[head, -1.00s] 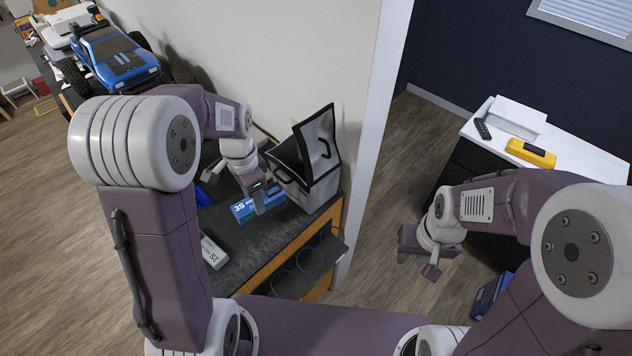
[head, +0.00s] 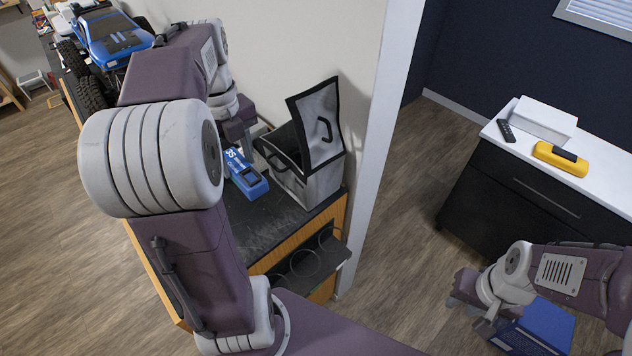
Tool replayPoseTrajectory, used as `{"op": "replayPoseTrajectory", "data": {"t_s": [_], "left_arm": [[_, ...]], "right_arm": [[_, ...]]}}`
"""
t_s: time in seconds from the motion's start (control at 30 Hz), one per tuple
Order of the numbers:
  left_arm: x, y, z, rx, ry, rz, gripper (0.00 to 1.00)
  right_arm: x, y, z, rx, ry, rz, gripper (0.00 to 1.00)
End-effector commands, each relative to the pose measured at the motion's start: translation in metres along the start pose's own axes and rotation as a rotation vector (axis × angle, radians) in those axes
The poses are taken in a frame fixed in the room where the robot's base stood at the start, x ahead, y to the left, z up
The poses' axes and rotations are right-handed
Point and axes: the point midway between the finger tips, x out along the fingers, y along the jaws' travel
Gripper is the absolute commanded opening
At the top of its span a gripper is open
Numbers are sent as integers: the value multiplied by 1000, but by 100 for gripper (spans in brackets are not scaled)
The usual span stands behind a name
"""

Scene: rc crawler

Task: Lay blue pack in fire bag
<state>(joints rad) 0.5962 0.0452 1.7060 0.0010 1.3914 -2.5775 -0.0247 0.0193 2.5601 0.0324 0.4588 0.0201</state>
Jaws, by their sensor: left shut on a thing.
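The blue pack (head: 246,178), with white lettering, is beside the left side of the fire bag, over the dark bench top. My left gripper (head: 238,143) is shut on it from above; my own arm hides part of the grip and of the pack's left end. The fire bag (head: 320,188) is grey with black trim and stands upright on the bench, its lid (head: 318,120) raised and its mouth open. The inside of the bag is mostly dark. My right gripper (head: 469,314) is open and empty, low at the right, away from the bench.
The bench (head: 285,225) has a wire rack (head: 310,262) on its front. A blue RC truck (head: 112,38) stands at the far left. At right, a white-topped cabinet (head: 498,140) carries a yellow device (head: 560,158) and a remote (head: 505,130). A blue box (head: 545,325) sits below my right arm.

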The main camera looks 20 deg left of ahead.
Motion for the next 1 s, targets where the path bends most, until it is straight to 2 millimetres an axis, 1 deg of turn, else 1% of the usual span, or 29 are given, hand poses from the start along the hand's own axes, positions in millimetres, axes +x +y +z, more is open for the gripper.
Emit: {"op": "replayPoseTrajectory", "data": {"t_s": [0.03,0.1,0.17,0.2,0.27,0.4,0.6,0.97,1.0], "left_arm": [[4,4,2,-14,-1,-1,0],[3,5,3,-20,0,0,0],[1,2,3,-19,0,0,0],[0,-3,3,-17,1,0,0],[-2,-17,3,-13,2,1,0],[-3,-60,3,-11,2,2,0],[-3,-108,3,-14,1,1,0],[-2,-178,3,-15,1,1,0],[9,-177,3,-18,3,3,0]], "right_arm": [[5,0,0,0,0,0,30],[4,0,0,0,0,0,30],[1,0,0,0,0,0,30],[-2,0,0,0,0,0,30],[-9,0,-1,0,1,0,30],[-26,0,-3,0,1,0,30],[-44,-1,-5,0,1,0,30],[-78,-2,-8,0,0,0,30],[-75,-2,-8,0,1,0,30]]}}
